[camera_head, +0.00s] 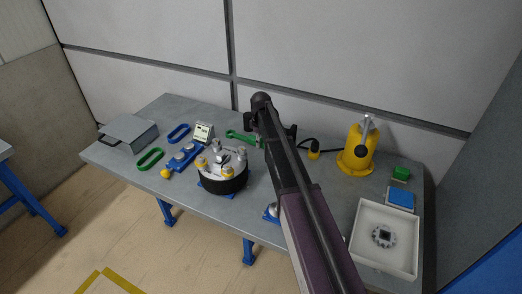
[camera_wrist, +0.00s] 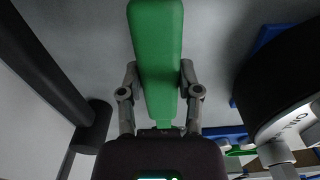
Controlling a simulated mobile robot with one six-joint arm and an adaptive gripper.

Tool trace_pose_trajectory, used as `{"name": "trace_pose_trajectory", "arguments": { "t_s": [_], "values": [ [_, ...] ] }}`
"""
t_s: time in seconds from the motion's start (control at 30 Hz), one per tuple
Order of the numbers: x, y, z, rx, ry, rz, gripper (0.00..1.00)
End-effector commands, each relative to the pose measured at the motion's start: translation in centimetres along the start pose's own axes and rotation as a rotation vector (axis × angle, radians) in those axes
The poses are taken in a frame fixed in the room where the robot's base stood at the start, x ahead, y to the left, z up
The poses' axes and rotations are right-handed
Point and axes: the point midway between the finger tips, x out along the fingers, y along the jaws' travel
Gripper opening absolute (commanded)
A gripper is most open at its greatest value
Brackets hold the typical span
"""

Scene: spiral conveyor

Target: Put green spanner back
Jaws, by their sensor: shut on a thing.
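The green spanner (camera_wrist: 155,55) is held in my gripper (camera_wrist: 160,92). Its broad green end points up and away in the wrist view, between the two fingers. In the head view the green spanner (camera_head: 240,137) sticks out to the left of my arm, behind the round fixture. The rest of it and most of my gripper are hidden by my arm there. I cannot tell whether the spanner touches the table.
A round black-based fixture (camera_head: 225,183) with a silver top stands left of my arm, close to the gripper. A blue block (camera_head: 181,160) and a small display (camera_head: 203,132) are left of it. A yellow device (camera_head: 356,155) and a white tray (camera_head: 383,263) stand right.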

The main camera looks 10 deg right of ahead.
Motion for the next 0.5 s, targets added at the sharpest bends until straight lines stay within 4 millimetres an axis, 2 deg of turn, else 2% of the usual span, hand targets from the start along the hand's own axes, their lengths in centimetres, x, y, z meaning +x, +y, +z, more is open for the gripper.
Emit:
{"name": "trace_pose_trajectory", "arguments": {
  "t_s": [0.03,0.3,0.5],
  "values": [
    [0.8,0.0,0.0,0.0,0.0,0.0,0.0],
    [3.2,0.0,0.0,0.0,0.0,0.0,0.0],
    [3.9,0.0,0.0,-0.001,0.0,0.0,0.0]
  ]
}}
